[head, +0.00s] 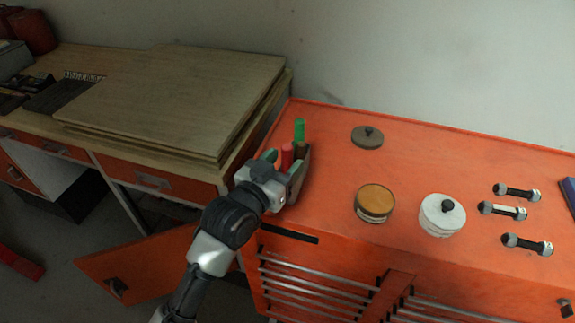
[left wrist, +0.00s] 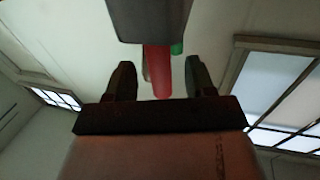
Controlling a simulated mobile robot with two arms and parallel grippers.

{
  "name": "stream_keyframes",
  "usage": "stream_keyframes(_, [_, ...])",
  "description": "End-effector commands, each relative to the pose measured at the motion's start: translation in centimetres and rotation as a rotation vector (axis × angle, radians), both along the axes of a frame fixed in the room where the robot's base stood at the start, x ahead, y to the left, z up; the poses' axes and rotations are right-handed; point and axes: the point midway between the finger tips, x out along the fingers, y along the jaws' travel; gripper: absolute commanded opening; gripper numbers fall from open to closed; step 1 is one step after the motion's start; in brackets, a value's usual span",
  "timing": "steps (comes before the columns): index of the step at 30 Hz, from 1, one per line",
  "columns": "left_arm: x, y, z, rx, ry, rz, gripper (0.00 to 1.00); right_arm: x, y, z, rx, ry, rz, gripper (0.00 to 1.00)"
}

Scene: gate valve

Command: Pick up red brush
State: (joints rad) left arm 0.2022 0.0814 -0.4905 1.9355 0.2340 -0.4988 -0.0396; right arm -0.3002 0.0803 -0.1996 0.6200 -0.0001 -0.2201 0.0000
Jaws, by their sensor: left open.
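The red brush (head: 287,157) shows as a red upright handle at the left end of the orange cabinet top, beside a green handle (head: 299,130) and a brown one (head: 302,150). My left gripper (head: 284,168) is open, right at the red handle, and hides its lower part. In the left wrist view the red handle (left wrist: 161,76) lies between my two dark fingers (left wrist: 160,82), with a gap on both sides. A grey block (left wrist: 150,20) stands at its far end, and a bit of the green handle (left wrist: 177,48) shows behind. My right gripper is not in view.
On the orange cabinet top (head: 325,170) are a dark lid (head: 367,137), a tan-topped tin (head: 374,203), a white pot (head: 442,215) and small dumbbell-shaped parts (head: 517,192). A wooden workbench (head: 170,95) stands at the left.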

Motion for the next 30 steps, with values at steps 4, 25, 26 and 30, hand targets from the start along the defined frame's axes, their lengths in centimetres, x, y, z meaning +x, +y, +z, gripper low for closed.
stream_keyframes(4, [0.1, 0.0, -0.1, 0.001, 0.001, 0.000, 0.54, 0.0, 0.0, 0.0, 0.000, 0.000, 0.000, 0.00])
stream_keyframes(25, [0.1, 0.0, 0.0, 0.000, 0.000, 0.001, 0.00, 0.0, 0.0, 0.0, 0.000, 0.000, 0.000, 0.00])
stream_keyframes(26, [0.1, 0.0, 0.1, 0.000, 0.000, 0.000, 0.00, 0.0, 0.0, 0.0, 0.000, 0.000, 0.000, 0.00])
stream_keyframes(30, [0.1, 0.0, 1.1, -0.001, -0.003, 0.000, 0.00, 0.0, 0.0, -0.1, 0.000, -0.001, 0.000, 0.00])
